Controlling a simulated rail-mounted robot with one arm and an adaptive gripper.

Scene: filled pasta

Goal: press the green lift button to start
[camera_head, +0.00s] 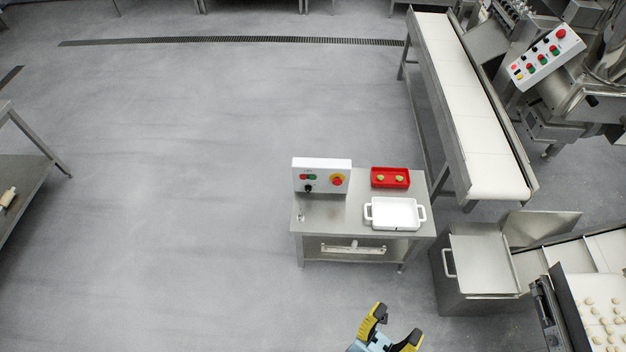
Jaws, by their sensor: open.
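A white control box (322,165) stands at the back left of a small steel table (340,210). On its front are a small green button (313,177), a red button (303,177) just left of it, a black knob (308,188) below, and a red stop button on a yellow disc (337,181) to the right. The labels are too small to read. My gripper (397,324), with yellow and dark fingers, is at the bottom edge of the picture, below and right of the table. It is open and empty, well apart from the box.
A red tray (390,169) with green pieces and a white two-handled dish (395,223) stand on the table's right side. A conveyor (470,95) and a steel bin (447,285) stand to the right. Another button panel (545,57) is at upper right.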

